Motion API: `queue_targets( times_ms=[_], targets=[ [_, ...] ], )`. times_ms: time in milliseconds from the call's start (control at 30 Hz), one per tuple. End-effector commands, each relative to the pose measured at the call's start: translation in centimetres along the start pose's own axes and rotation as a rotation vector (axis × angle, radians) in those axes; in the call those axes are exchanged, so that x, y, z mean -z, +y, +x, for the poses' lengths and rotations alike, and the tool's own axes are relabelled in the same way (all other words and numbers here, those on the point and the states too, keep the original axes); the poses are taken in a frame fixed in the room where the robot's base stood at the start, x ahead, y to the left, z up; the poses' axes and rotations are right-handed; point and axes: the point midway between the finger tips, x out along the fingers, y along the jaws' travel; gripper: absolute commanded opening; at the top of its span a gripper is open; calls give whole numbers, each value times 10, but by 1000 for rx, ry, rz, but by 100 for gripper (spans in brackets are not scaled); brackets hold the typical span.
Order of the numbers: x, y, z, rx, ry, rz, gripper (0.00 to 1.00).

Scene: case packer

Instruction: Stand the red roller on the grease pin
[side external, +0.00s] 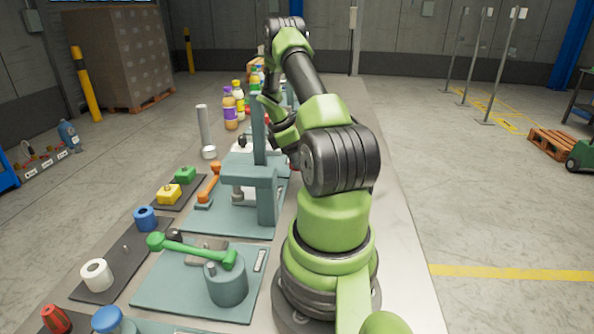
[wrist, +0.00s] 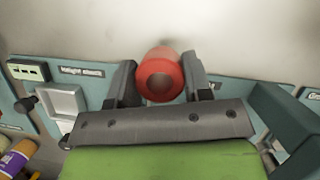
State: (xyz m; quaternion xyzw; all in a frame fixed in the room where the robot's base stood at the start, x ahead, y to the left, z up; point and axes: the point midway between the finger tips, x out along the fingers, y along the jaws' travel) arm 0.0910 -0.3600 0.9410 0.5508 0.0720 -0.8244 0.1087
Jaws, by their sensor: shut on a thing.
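The red roller (wrist: 158,76) is between the two dark fingers of my gripper (wrist: 160,72) in the wrist view, its open bore facing the camera. My gripper is shut on it. In the side view my gripper is mostly hidden behind the green arm and the teal press, and I cannot make out the roller there. A small bare pin (side external: 126,247) stands on a dark plate (side external: 118,268) at the lower left, between a white roller (side external: 96,274) and a blue roller (side external: 145,218). I cannot read a label that marks it as the grease pin. My gripper is far from that plate.
A green-handled lever (side external: 190,249) on a teal plate stands just right of the dark plate. A teal press frame (side external: 263,185) rises beside my arm. Several bottles (side external: 230,108) stand farther back. The wrist view shows a plate with a weight check label (wrist: 82,71) and white tray (wrist: 64,101).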

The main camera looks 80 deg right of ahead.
Motion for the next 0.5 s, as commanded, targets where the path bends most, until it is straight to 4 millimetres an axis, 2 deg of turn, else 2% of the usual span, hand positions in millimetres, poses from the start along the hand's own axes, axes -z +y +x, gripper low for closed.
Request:
queue_targets(
  times_ms=[33, 133, 367, 500],
  targets=[
    [-4, 1, -11, -4, 0, 3, 18],
    [-11, 1, -27, -4, 1, 2, 18],
    [-19, 0, -46, -2, 0, 0, 18],
    [-27, 1, -66, -5, 1, 3, 18]
  ],
)
